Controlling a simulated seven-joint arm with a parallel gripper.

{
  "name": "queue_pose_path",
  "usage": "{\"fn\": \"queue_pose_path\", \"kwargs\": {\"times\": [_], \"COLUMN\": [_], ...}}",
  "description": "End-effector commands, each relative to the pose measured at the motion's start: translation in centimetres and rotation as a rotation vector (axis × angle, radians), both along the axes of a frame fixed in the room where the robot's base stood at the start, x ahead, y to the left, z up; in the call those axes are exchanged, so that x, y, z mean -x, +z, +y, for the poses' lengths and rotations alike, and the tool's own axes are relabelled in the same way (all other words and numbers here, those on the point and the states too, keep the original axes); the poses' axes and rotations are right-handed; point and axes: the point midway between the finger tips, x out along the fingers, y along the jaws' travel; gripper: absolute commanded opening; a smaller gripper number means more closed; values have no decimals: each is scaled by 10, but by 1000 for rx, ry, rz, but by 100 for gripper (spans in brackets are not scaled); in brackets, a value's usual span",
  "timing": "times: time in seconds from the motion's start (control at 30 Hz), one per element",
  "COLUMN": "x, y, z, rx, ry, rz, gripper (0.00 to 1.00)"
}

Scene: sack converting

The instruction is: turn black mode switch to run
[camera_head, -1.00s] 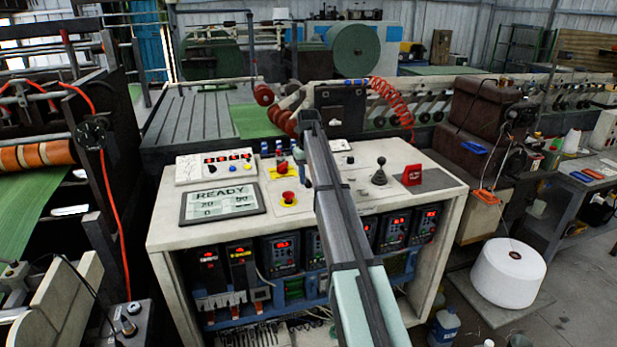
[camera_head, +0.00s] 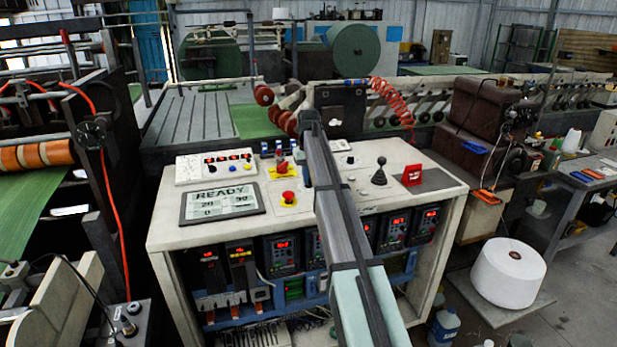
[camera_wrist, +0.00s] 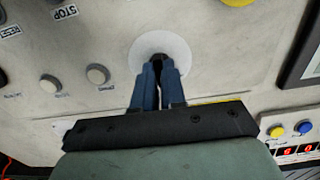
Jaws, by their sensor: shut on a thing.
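The black mode switch (camera_wrist: 158,57) shows in the wrist view as a dark knob in the middle of a pale round plate (camera_wrist: 178,46). My gripper (camera_wrist: 158,68) has its two blue fingers closed around the knob, which hides most of it. I cannot read its position marks or tell which way it points. In the head view, my arm crosses the control console (camera_head: 175,236) and hides the switch and most of my gripper.
The console top carries a screen reading READY (camera_head: 222,201), a red mushroom button (camera_head: 288,197), a black lever (camera_head: 380,172) and a red box (camera_head: 412,176). In the wrist view, grey buttons (camera_wrist: 97,74) sit left of my fingers. A white spool (camera_head: 508,273) stands at right.

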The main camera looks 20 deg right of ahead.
Motion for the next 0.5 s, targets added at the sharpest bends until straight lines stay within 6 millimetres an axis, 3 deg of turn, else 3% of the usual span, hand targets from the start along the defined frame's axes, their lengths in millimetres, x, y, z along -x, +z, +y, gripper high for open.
{"fn": "queue_pose_path", "kwargs": {"times": [0.27, 0.5], "x": [0, 0], "y": [0, 0], "z": [0, 0], "rx": [0, 0], "ry": [-93, -279], "rz": [0, 0], "gripper": [0, 0]}}
